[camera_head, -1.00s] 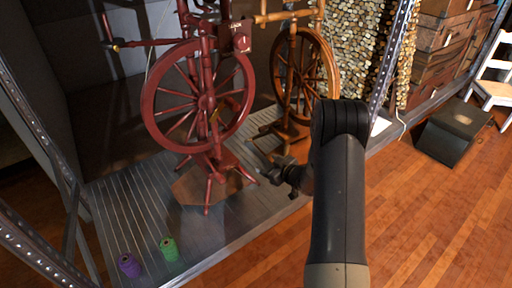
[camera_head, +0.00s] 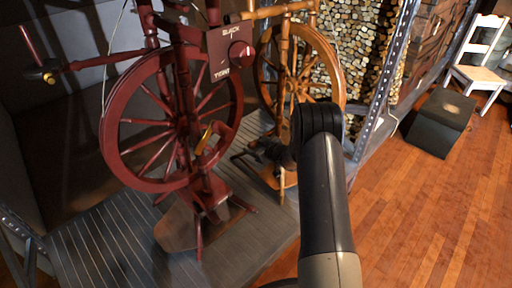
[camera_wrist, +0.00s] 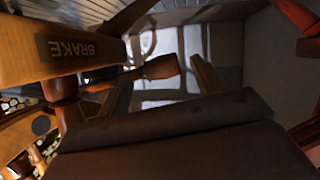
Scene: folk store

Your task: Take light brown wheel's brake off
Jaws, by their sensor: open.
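The light brown spinning wheel (camera_head: 337,72) stands behind and right of the dark red one in the head view, partly hidden by my arm. In the wrist view, a light brown wooden bar marked BRAKE (camera_wrist: 70,48) fills the upper left. A turned wooden handle (camera_wrist: 160,68) points right near the picture's middle. My gripper (camera_head: 245,158) is open, low in front of the light brown wheel's base. I see nothing between its fingers, though they are small and dark. The brake's setting cannot be told.
The dark red spinning wheel (camera_head: 112,125) stands close left of my gripper, with a yellow lever (camera_head: 204,138) near its hub. A metal rack post (camera_head: 378,90) rises at right. A black box (camera_head: 440,122) and white chair (camera_head: 480,70) stand farther right, beyond clear wooden floor.

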